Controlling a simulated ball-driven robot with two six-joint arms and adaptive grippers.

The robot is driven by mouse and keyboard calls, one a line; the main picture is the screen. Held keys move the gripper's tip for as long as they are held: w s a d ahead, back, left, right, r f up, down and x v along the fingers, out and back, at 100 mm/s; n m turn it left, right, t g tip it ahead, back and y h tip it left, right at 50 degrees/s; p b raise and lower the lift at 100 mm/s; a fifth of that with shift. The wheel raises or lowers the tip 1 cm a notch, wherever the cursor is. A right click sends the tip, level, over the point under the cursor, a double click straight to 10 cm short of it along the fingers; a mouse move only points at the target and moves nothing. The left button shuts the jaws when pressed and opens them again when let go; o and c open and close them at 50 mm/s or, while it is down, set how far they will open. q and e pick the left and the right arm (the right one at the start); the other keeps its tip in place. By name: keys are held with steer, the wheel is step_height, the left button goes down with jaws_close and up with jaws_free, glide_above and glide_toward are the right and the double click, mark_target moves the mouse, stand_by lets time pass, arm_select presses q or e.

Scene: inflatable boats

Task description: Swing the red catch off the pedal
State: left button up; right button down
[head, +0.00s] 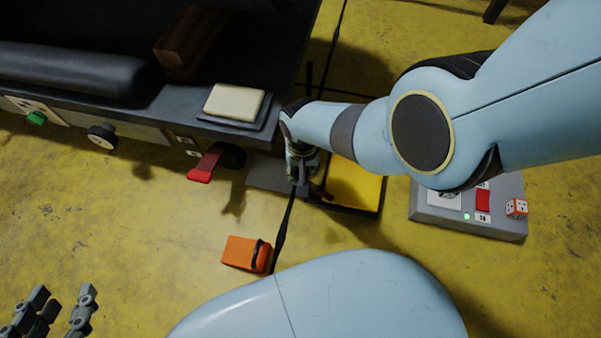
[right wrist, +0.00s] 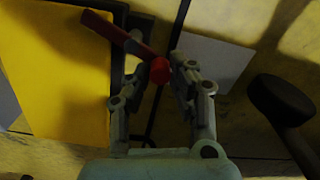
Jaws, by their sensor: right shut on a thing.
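The pedal has a yellow top (head: 358,188) and a dark frame, and lies on the floor below my right arm. It also shows at the left of the right wrist view (right wrist: 62,75). The red catch (right wrist: 108,27) is a round bar with a grey band, lying slantwise with its far end over the pedal's edge. My right gripper (right wrist: 160,72) is shut on the catch's near end. In the head view the catch is mostly hidden by this gripper (head: 303,180). My left gripper (head: 58,306) is open and empty at the lower left.
A dark bench with a red lever (head: 205,165) and a cream pad (head: 234,102) stands at upper left. An orange object (head: 245,253) lies on the floor. A grey switch box (head: 430,208) sits right of the pedal. A black round-headed part (right wrist: 280,100) is right of my right gripper.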

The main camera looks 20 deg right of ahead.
steer(key=m, duration=0.1)
steer(key=d+m, duration=0.1)
steer(key=m, duration=0.1)
steer(key=shift+w, duration=0.2)
steer(key=m, duration=0.2)
steer(key=d+m, duration=0.1)
steer(key=m, duration=0.1)
steer(key=shift+d, duration=0.15)
steer(key=m, duration=0.1)
steer(key=d+m, duration=0.1)
steer(key=m, duration=0.1)
arm_select(q)
steer(key=shift+r, duration=0.15)
arm_select(e)
steer(key=shift+d+m, duration=0.15)
steer(key=shift+m, duration=0.45)
steer(key=shift+s, duration=0.1)
steer(key=c, duration=1.2)
jaws_free()
steer(key=shift+o, duration=0.2)
arm_select(q)
steer(key=shift+s, duration=0.1)
